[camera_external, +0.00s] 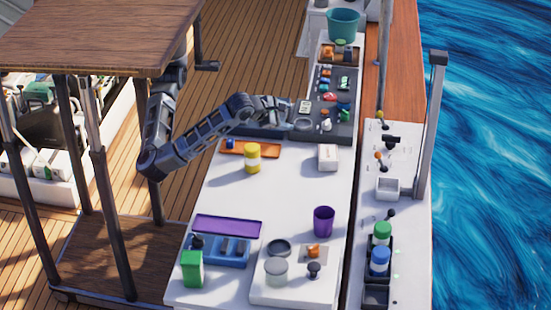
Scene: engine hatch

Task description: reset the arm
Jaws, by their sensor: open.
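My arm reaches from the left, from beneath the wooden canopy, across toward the far part of the white worktop. My gripper (287,110) is open at the end of the arm. It is over or near the left side of a dark grey tray (345,130) that holds several small coloured items. I see nothing clearly held in it. The fingers are small and partly lost against the dark tray, so I cannot tell whether they touch anything.
An orange tray (262,151), a yellow jar (252,158) and a white box (327,157) stand near the arm. A purple cup (324,221), a purple tray (228,225) and a green box (192,268) are nearer. The worktop's middle is clear. A grey post (432,130) rises at right.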

